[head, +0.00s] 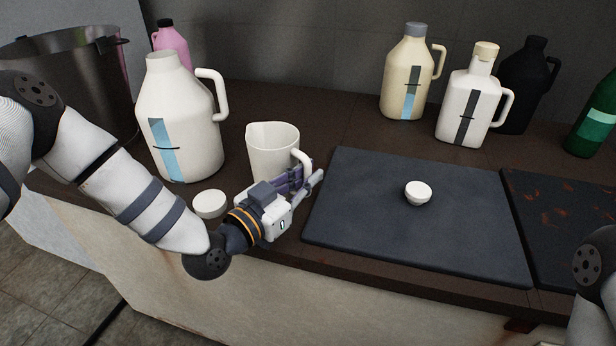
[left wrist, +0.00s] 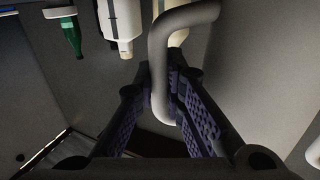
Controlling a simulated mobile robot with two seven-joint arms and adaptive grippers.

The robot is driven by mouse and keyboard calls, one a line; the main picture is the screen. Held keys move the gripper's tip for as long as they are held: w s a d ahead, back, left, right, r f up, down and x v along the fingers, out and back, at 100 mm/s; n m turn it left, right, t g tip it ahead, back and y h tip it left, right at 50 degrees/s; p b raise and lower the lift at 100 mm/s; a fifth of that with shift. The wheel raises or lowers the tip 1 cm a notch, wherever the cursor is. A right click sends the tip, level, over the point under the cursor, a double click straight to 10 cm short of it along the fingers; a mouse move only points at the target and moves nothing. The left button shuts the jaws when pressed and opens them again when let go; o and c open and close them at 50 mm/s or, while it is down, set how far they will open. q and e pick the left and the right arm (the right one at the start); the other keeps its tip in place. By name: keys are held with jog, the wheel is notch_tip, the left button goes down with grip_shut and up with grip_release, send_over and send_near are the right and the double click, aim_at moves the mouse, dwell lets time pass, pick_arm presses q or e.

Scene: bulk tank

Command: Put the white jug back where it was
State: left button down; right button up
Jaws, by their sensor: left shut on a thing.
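The white jug (head: 272,147) is an open, spouted pitcher standing upright at the counter's front, left of the dark mat. I cannot tell whether its base touches the counter. My left gripper (head: 300,185) is at its handle (head: 303,158), on the jug's right side. In the left wrist view, the fingers (left wrist: 166,95) are closed on the white handle (left wrist: 160,80), with the jug's pale wall (left wrist: 245,70) to the right. My right gripper is out of view; only part of my right arm shows at the right edge.
A large white bottle (head: 182,125) and a white cap (head: 209,204) are close on the left. The dark mat (head: 400,245) on the right bears only a small white cup-like piece (head: 418,193). Several bottles, including a cream one (head: 407,80), stand at the back.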

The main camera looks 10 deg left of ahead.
pick_arm(q)
jog(key=shift+r, duration=0.2)
jog(key=shift+f, duration=0.15)
jog(key=c, duration=2.1)
grip_release()
jog(key=shift+f, duration=0.1)
jog(key=o, duration=0.4)
jog(key=shift+o, duration=0.2)
jog(key=shift+r, duration=0.35)
jog(key=p+v, duration=0.1)
jog(key=v, duration=1.1)
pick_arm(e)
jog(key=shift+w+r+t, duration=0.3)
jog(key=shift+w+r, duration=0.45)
